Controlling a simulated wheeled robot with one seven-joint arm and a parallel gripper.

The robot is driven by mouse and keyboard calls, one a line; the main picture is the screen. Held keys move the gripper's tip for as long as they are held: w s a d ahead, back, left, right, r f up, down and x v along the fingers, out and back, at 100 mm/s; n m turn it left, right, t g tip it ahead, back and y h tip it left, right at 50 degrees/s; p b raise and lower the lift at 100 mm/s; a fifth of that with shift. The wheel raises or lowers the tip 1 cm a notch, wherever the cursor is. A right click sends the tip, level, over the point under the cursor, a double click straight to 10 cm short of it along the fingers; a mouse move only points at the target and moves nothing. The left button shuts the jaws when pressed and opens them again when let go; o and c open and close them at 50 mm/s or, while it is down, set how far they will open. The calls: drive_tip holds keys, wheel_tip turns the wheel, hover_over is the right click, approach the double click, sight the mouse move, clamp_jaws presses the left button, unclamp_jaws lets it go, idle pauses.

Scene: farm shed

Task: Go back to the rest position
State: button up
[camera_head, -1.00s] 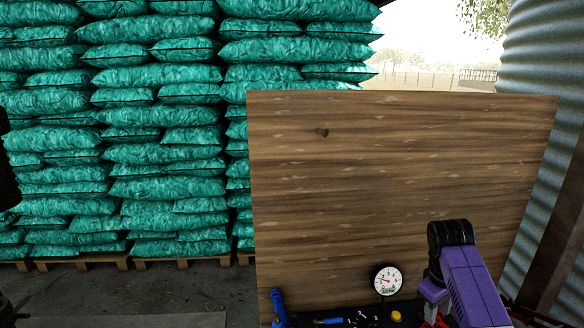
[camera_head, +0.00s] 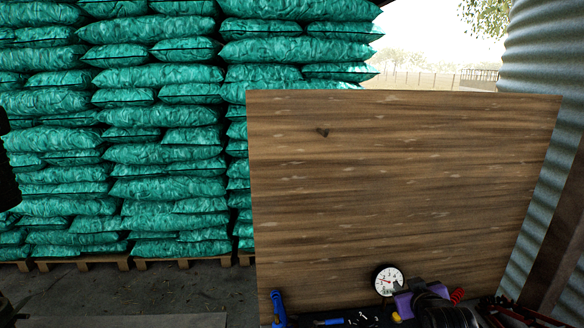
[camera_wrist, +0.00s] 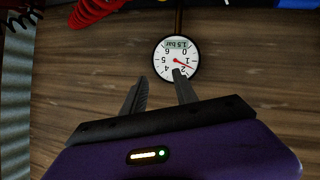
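My gripper (camera_wrist: 160,77) shows in the wrist view with its two dark fingers apart and nothing between them. The round white pressure gauge (camera_wrist: 176,58) appears upside down just beyond the fingertips; one fingertip overlaps its lower edge in the picture. I cannot tell whether they touch. In the head view my purple and black arm is low at the bottom right, beside the gauge (camera_head: 388,280), and the fingers cannot be made out there.
An upright wooden board (camera_head: 400,180) stands behind the gauge. A blue-handled tool (camera_head: 278,308) is at its lower left, and a red coil (camera_wrist: 92,12) is close by. Stacked green bags (camera_head: 160,150) on pallets fill the left. A corrugated metal wall (camera_head: 538,70) bounds the right.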

drive_tip(key=s+a, duration=0.3)
drive_tip(key=s, duration=1.5)
drive_tip(key=s+a+r+m+t+y, duration=0.1)
drive_tip(key=s+a, duration=0.2)
drive_tip(key=s, duration=1.6)
drive_tip(key=s+a+m+t, duration=0.1)
drive_tip(key=s+a, duration=0.2)
drive_tip(key=s, duration=1.6)
drive_tip(key=shift+s+a+r+y, duration=0.2)
drive_tip(key=shift+a+y, duration=0.1)
drive_tip(key=shift+y, duration=0.1)
